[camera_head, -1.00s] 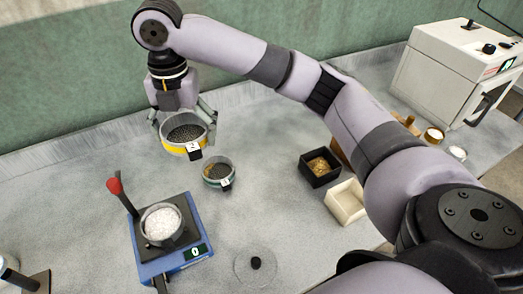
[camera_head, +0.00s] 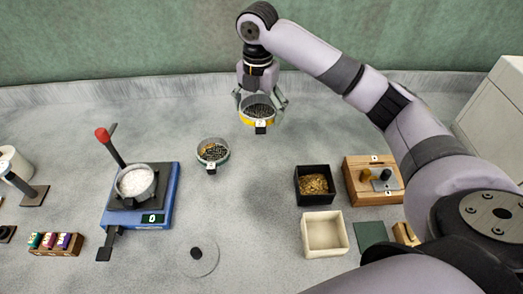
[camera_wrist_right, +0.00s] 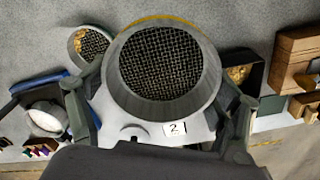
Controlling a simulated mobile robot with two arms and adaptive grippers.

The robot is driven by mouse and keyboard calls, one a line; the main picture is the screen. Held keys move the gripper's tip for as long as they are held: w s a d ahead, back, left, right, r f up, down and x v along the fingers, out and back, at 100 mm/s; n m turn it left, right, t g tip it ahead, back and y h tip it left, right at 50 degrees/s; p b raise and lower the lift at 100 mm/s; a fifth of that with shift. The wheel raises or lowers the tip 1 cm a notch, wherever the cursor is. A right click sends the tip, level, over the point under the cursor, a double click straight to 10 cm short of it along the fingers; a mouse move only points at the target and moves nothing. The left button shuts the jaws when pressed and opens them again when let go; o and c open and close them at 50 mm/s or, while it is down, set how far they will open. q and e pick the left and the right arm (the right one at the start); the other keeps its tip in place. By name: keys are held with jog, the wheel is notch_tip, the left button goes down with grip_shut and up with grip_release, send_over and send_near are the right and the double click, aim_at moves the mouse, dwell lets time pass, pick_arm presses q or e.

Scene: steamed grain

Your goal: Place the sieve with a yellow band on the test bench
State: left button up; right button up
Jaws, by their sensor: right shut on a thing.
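The sieve with a yellow band (camera_head: 259,119) is near the back of the grey bench (camera_head: 245,170), upright, with a dark mesh and a tag marked 2. My right gripper (camera_head: 260,106) is shut on it, with one finger on each side. In the right wrist view the sieve (camera_wrist_right: 170,65) shows its mesh empty between the fingers of my right gripper (camera_wrist_right: 165,120). I cannot tell whether the sieve touches the bench. Another sieve with a greenish band (camera_head: 212,153) stands to its left and nearer, with some grain on its mesh. My left gripper is out of view.
A blue scale (camera_head: 171,190) with a bowl of white grains (camera_head: 136,180) stands at left. A black box of grain (camera_head: 315,185), a cream box (camera_head: 325,233) and a wooden block (camera_head: 360,183) stand at right. A clear lid (camera_head: 198,256) lies in front. Bench around the held sieve is clear.

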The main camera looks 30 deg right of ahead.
jog(key=p, duration=0.1)
send_over(259, 157)
notch_tip(259, 157, down, 11)
jog(key=shift+f, duration=0.4)
notch_tip(259, 157, down, 4)
jog(key=shift+s+r+p, duration=0.1)
jog(key=shift+r+p, duration=0.15)
jog(key=shift+p, duration=0.25)
jog(key=shift+f, duration=0.35)
jog(key=o, duration=1.2)
jog(key=shift+f, duration=0.1)
jog(key=shift+c, duration=0.2)
